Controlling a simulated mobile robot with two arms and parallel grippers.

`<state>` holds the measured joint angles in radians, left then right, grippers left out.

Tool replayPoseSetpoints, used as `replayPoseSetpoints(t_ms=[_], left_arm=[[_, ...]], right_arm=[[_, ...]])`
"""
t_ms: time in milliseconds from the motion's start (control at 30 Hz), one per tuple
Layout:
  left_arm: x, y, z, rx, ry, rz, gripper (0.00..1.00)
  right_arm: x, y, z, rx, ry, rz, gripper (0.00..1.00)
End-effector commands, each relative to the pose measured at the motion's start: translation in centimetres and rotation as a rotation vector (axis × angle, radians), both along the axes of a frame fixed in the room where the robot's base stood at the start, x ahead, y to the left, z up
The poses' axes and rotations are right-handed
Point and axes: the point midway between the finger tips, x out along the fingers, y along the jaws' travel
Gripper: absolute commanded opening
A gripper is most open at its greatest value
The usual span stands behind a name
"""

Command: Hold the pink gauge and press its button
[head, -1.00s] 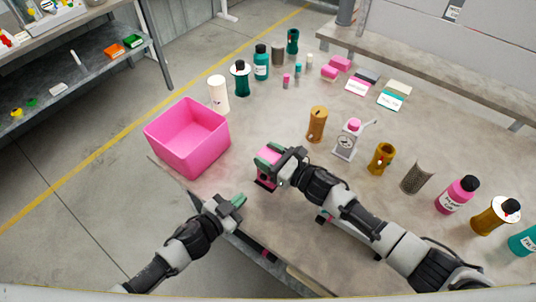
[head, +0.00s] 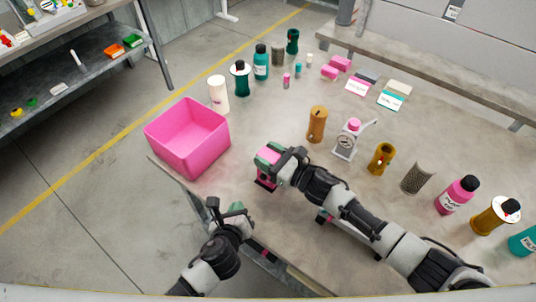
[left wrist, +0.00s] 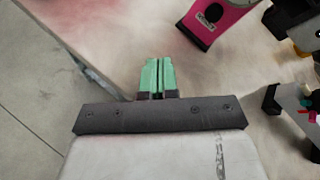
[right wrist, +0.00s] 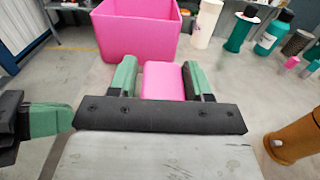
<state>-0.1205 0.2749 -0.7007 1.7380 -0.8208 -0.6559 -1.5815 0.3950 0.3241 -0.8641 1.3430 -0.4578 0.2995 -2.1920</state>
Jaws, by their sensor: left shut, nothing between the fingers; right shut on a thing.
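The pink gauge (head: 267,173) is near the table's left edge, in front of the pink bin. My right gripper (head: 270,155) is shut on it, with one green finger on each side of its pink body (right wrist: 163,80) in the right wrist view.
An open pink bin (head: 188,150) stands behind the gauge at the table's left edge. An orange-brown cylinder (head: 316,124) and a white device with a pink top (head: 347,140) stand to the right. Several bottles line the far side. Table under my right arm is partly hidden.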

Motion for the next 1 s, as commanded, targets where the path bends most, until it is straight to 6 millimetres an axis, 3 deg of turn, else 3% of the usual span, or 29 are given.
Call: replayPoseSetpoints(t_ms=[200,400,633,1000], left_arm=[[-1.0,0.4,0.4,0.39,-0.002,-0.091,0.0],[-1.4,0.6,0.6,0.571,0.009,-0.14,0.0],[-0.3,0.0,0.6,0.604,0.012,-0.147,0.0],[3.9,-3.1,0.7,0.602,0.01,-0.149,0.0]], right_arm=[[0.0,0.0,0.0,0.0,0.0,0.0,0.19],[0.0,0.0,0.0,0.0,0.0,0.0,0.19],[0.0,0.0,0.0,0.0,0.0,0.0,0.19],[0.0,0.0,0.0,0.0,0.0,0.0,0.19]])
